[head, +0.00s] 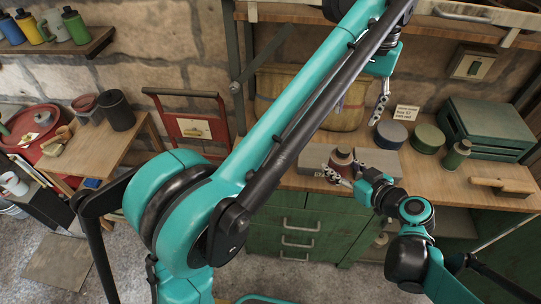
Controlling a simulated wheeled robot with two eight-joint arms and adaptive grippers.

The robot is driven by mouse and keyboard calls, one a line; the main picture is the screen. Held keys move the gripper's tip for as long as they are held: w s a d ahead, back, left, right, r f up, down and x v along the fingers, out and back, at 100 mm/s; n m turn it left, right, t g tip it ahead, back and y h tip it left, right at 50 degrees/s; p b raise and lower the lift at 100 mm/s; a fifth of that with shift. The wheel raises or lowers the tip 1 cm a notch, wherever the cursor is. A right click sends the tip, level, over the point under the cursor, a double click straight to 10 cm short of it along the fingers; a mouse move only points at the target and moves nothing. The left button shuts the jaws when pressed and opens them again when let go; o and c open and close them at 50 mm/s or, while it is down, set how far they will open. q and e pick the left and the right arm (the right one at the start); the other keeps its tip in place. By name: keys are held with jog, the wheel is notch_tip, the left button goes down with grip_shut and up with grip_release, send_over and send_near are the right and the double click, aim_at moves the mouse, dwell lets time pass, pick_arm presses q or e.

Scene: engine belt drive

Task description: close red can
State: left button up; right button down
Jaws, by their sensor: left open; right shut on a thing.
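A small reddish-brown can (342,156) stands on the wooden top of the green cabinet, between grey blocks. Whether its top is open or covered is too small to tell, and no separate lid can be made out. My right gripper (332,172) reaches in from the right and is shut on the can, low on its near side; its fingers partly hide the can's lower part. My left gripper (378,112) hangs open and empty, fingers pointing down, above and to the right of the can, near the back of the worktop.
Blue (391,134) and green (427,138) round tins, a dark green bottle (456,155), a green crate (488,128) and a brush (502,187) stand on the right. A woven basket (282,100) is behind. My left arm crosses the view's middle.

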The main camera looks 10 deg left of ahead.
pick_arm(q)
jog(key=s+a+f+n+t, duration=0.1)
jog(key=s+a+f+t, duration=0.15)
jog(key=a, duration=0.45)
jog(key=s+a+f+n+t, duration=0.1)
jog(key=a+f, duration=0.3)
jog(key=a, duration=0.3)
jog(key=s+a+f+t, duration=0.2)
jog(key=s+a+f, duration=0.3)
jog(key=f, duration=0.3)
jog(key=s+a+f+n+t, duration=0.1)
jog(key=s+a+f, duration=0.4)
jog(key=f, duration=0.3)
jog(key=shift+s+a+f+n+t, duration=0.15)
jog(key=shift+s+a+n+t, duration=0.2)
jog(key=shift+a, duration=0.45)
pick_arm(e)
jog(key=shift+d, duration=0.1)
